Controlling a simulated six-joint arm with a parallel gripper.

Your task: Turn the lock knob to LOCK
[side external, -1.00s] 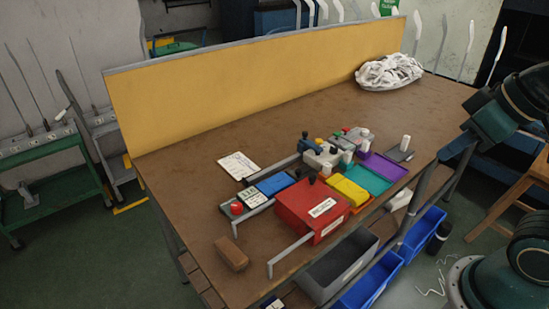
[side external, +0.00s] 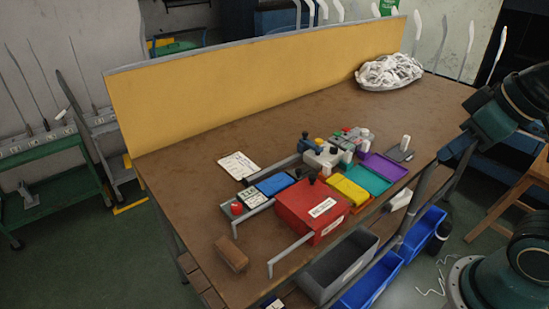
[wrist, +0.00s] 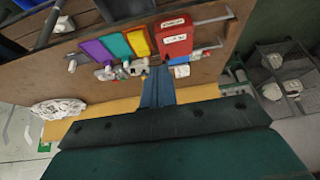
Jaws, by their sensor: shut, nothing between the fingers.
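The fixture cluster sits on the brown bench. A red box (side external: 312,208) with a white label has a small black knob (side external: 312,179) near its back edge. A grey block (side external: 323,155) behind it carries small dark and yellow knobs. I cannot tell which knob is the lock knob, and lettering is too small to read. The red box also shows in the wrist view (wrist: 174,36). My gripper (wrist: 158,75) shows its blue-grey fingers together and empty, well clear of the fixtures. In the side view my arm is at the right, away from the knobs.
Blue (side external: 275,184), yellow (side external: 347,190), teal (side external: 366,179) and purple (side external: 383,166) blocks crowd the red box. A red button (side external: 237,208) is at left, a brown block (side external: 231,254) in front. A white heap (side external: 389,72) lies at the back right.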

